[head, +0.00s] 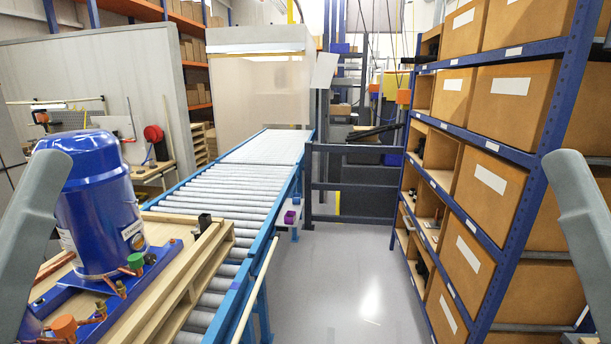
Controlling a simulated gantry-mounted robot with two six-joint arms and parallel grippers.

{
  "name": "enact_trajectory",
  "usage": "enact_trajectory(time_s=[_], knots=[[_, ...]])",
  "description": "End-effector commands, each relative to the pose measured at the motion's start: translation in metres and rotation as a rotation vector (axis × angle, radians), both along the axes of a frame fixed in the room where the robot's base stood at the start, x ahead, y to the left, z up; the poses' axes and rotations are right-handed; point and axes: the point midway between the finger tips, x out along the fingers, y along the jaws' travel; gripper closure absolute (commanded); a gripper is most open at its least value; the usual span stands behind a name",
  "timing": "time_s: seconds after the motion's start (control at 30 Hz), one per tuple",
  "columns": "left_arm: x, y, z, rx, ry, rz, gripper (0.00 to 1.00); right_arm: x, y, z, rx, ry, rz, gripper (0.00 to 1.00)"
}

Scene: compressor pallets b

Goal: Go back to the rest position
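A grey link of my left arm stands at the left edge of the head view, in front of the blue compressor. A matching grey link of my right arm stands at the right edge, in front of the shelf rack. Both links are raised and tilted, with their rounded ends up. Neither gripper shows in the view, so whether they are open or hold anything is hidden. The blue compressor (105,215) stands upright on a wooden pallet (175,285) at the lower left.
A roller conveyor (225,195) with blue side rails runs from the pallet back to a pale enclosure (260,85). A blue-framed shelf rack (490,155) with cardboard boxes (490,195) fills the right side. The grey floor (345,280) between them is clear.

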Motion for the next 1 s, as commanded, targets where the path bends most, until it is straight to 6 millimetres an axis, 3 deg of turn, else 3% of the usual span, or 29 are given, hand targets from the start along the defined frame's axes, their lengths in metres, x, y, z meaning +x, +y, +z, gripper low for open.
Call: enact_trajectory(time_s=[0.03,0.2,0.3,0.43,0.63,0.77,0.87,1.0], knots=[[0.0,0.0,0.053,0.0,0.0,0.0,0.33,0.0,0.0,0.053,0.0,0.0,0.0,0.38],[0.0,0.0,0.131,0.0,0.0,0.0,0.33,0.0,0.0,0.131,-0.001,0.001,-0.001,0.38],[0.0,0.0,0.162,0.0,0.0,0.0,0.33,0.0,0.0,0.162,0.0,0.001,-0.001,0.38],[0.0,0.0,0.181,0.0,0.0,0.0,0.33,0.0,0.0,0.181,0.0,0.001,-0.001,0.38],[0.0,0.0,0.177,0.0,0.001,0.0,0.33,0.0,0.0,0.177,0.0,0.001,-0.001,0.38],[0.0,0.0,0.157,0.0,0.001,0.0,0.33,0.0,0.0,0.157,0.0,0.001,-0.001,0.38],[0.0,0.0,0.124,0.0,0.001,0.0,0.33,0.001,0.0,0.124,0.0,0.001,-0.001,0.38],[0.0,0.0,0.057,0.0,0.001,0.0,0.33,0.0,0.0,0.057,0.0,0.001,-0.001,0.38]])
